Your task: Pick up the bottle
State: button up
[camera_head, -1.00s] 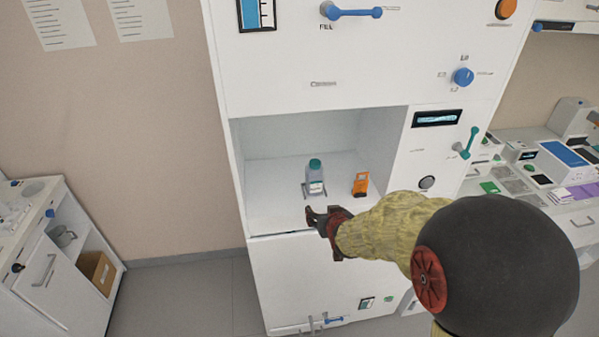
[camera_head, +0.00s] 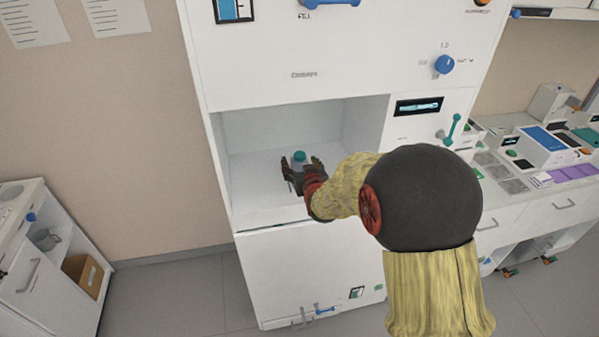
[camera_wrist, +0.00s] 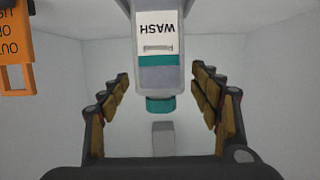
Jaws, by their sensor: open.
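The bottle (camera_wrist: 158,72) is grey with a teal cap and a white label reading WASH. It appears upside down in the wrist view, between the two fingers of my open gripper (camera_wrist: 160,112), with gaps on both sides. In the head view the bottle (camera_head: 299,158) stands in the white cabinet's recess, its teal cap showing and its lower part hidden by my gripper (camera_head: 303,172). The fingers are spread to either side of it.
An orange object (camera_wrist: 16,50) with dark lettering is beside the bottle, at the left in the wrist view; my arm hides it in the head view. The recess (camera_head: 255,150) has walls at the sides and back, with free floor at left. A control panel (camera_head: 420,130) is at right.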

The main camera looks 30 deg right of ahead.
jog(key=shift+w+d+f, duration=0.1)
jog(key=shift+w+f, duration=0.05)
jog(key=shift+w, duration=0.25)
jog(key=shift+c, duration=0.5)
jog(key=c, duration=1.3)
jog(key=shift+c, duration=0.2)
